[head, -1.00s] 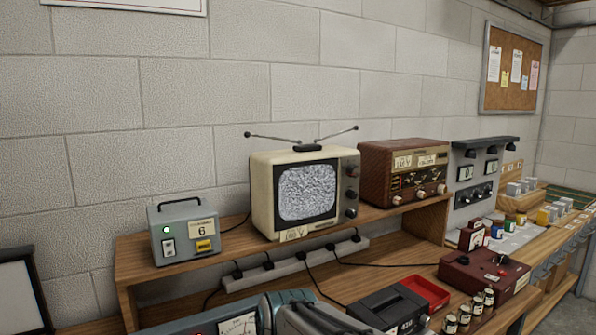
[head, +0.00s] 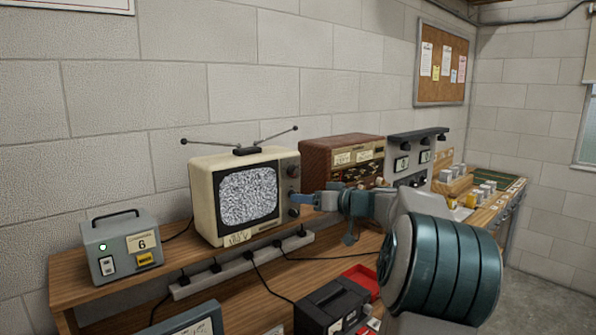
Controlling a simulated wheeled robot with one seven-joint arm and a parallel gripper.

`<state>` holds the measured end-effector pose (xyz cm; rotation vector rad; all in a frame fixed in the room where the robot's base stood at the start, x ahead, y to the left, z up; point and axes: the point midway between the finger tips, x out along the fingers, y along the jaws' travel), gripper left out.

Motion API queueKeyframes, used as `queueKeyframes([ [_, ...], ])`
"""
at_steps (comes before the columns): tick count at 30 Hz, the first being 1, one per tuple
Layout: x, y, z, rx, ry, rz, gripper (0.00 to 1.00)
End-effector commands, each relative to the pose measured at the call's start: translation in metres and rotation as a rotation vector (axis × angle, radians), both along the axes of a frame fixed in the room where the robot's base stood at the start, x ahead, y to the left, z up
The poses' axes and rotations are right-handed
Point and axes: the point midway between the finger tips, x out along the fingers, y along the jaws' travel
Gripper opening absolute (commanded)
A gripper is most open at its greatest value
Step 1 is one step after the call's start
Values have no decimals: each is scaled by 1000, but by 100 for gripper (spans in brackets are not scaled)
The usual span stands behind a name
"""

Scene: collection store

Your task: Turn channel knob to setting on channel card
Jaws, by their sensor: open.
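A cream television (head: 205,210) with static on its screen stands on the wooden shelf. Dark knobs run down its right side: a top knob (head: 293,171), a middle one (head: 293,191) partly covered by my fingers, and a lower one (head: 294,211). Which is the channel knob I cannot read. The channel card (head: 142,243) is on a grey box at the left and shows a 6. My gripper (head: 300,199) is open, reaching in from the right with its fingertips at the middle and lower knobs. Contact cannot be made out.
A grey box (head: 105,238) with a lit green light stands left of the television. A brown radio (head: 320,155) stands to its right, partly behind my arm. A power strip (head: 190,288) with cords runs below the shelf. A red tray (head: 362,278) lies on the bench.

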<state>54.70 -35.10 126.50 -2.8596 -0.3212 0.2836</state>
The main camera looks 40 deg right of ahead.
Motion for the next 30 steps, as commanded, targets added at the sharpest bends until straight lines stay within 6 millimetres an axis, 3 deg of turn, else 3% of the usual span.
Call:
queueKeyframes([
  [1,-8,-24,11,-6,-51,-34,55],
  [3,-17,-47,22,-23,-109,-67,55],
  [8,-26,-70,35,-42,-174,-104,55],
  [14,-3,-68,38,-41,-179,-104,55],
  [24,69,-59,40,-40,-178,-105,55],
  [30,97,-55,38,-41,-176,-108,55],
])
